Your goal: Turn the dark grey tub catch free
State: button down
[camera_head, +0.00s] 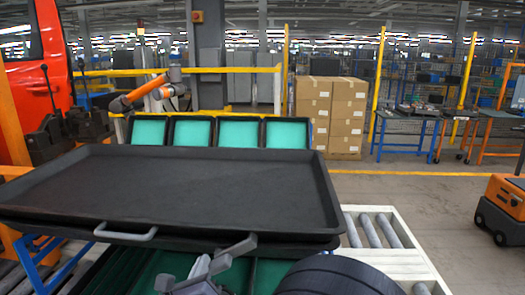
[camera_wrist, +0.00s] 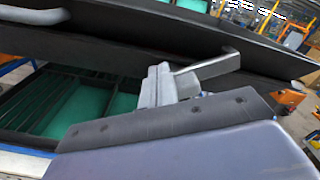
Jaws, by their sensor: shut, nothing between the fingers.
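The dark grey tub catch shows as a grey lever (camera_head: 236,250) at the near edge of a wide black tray-like lid (camera_head: 180,190); it also shows in the wrist view (camera_wrist: 210,69), slanting up to the right. My gripper (camera_head: 203,266) is shut and empty, its light grey fingers just left of the lever. In the wrist view the fingers (camera_wrist: 158,78) stand upright beside the lever's left end; I cannot tell whether they touch. The lever's pivot is hidden behind the fingers. A light grey handle (camera_head: 125,235) sits on the lid's near edge, left of the catch.
Teal-lined compartments (camera_wrist: 85,108) lie below the lid, and a row of teal panels (camera_head: 195,131) stands behind it. A roller conveyor (camera_head: 420,250) runs at the right. Stacked cartons (camera_head: 330,105) stand farther back. An orange mobile unit (camera_head: 505,200) is at the far right; open floor lies between.

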jog(key=shift+d+f+b, duration=0.25)
jog(key=shift+b, duration=0.6)
dwell(0.7)
jog(key=shift+d+r+b, duration=0.5)
jog(key=shift+d+b, duration=0.3)
jog(key=shift+b, duration=2.65)
jog(key=shift+r, duration=0.1)
jog(key=s+b, duration=0.1)
jog(key=s, duration=0.5)
jog(key=shift+a+r+b, duration=0.25)
jog(key=shift+r+b, duration=0.1)
jog(key=shift+b, duration=0.05)
